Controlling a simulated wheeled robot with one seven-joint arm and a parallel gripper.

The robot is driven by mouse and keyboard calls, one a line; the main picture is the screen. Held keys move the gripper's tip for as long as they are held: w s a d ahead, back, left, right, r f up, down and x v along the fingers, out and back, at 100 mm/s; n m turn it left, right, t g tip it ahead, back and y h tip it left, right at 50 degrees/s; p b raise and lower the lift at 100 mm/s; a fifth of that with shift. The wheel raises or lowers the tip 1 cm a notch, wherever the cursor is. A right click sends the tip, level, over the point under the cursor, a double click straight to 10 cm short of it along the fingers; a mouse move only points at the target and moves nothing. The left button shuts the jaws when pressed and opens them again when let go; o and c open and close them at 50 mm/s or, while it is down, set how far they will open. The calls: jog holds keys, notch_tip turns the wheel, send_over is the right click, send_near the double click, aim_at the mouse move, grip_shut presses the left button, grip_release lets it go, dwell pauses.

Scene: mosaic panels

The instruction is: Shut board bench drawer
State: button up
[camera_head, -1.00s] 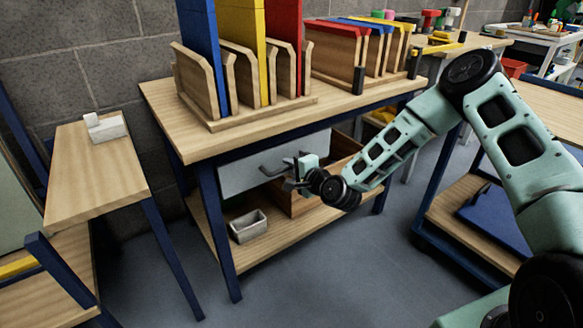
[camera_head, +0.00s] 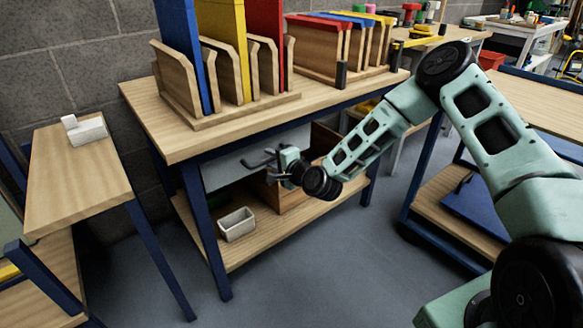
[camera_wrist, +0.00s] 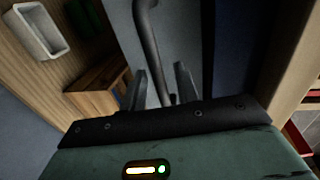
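The drawer front (camera_head: 226,172) is a grey panel below the wooden top of the board bench (camera_head: 220,128). It appears to stand out a little; the arm hides part of it. Its dark bar handle (camera_wrist: 150,45) runs down the wrist view and ends between my fingers. My gripper (camera_head: 264,160) is at the drawer front, with its two fingers apart. In the wrist view my gripper (camera_wrist: 161,82) has one finger on each side of the handle's lower end. I cannot tell whether they touch it.
Coloured boards (camera_head: 222,50) stand in wooden racks on the bench top. A white tray (camera_head: 237,224) and a wooden box sit on the lower shelf. A side table (camera_head: 75,180) stands left, and a trolley (camera_head: 450,215) stands right. The floor in front is clear.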

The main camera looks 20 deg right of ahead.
jog(key=p+v, duration=0.2)
jog(key=v, duration=1.4)
jog(key=shift+s, duration=0.1)
jog(key=s+a+r+n+g+y, duration=0.1)
jog(key=s+a+r+n+g, duration=0.1)
jog(key=s+a+n+g, duration=1)
jog(key=s+d+r+n+g+h, duration=0.1)
jog(key=s+r+n+h, duration=0.2)
jog(key=s+r+n, duration=0.45)
jog(key=s+r+n+g+h, duration=0.25)
jog(key=s+r, duration=0.25)
jog(key=s, duration=0.5)
notch_tip(320, 180, up, 24)
jog(key=p, duration=2.4)
jog(key=shift+t, duration=0.35)
jog(key=shift+d, duration=0.15)
